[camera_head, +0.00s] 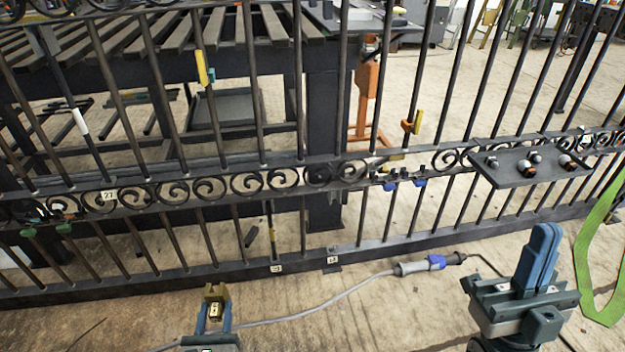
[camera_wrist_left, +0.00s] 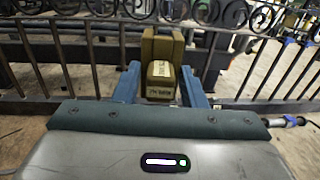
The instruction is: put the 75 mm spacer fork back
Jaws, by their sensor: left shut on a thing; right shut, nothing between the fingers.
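My left gripper (camera_head: 214,308) is at the bottom of the head view, in front of the gate. Its blue fingers are shut on a brass-coloured block with a notched top, which looks like the spacer fork (camera_head: 215,291). In the left wrist view the fork (camera_wrist_left: 161,78) sits between the two fingers and carries pale labels that I cannot read for certain. It is held clear of the gate (camera_head: 160,272). My right gripper (camera_head: 546,232) is shut and empty at the lower right, its blue fingers together and pointing up.
A dark shelf (camera_head: 515,178) with several small balls is on the gate at right. Yellow pieces (camera_head: 201,68) hang on bars. Blue clips (camera_head: 420,182) sit on the scroll band. A grey cable with a connector (camera_head: 415,267) and a green strap (camera_head: 590,245) lie on the floor.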

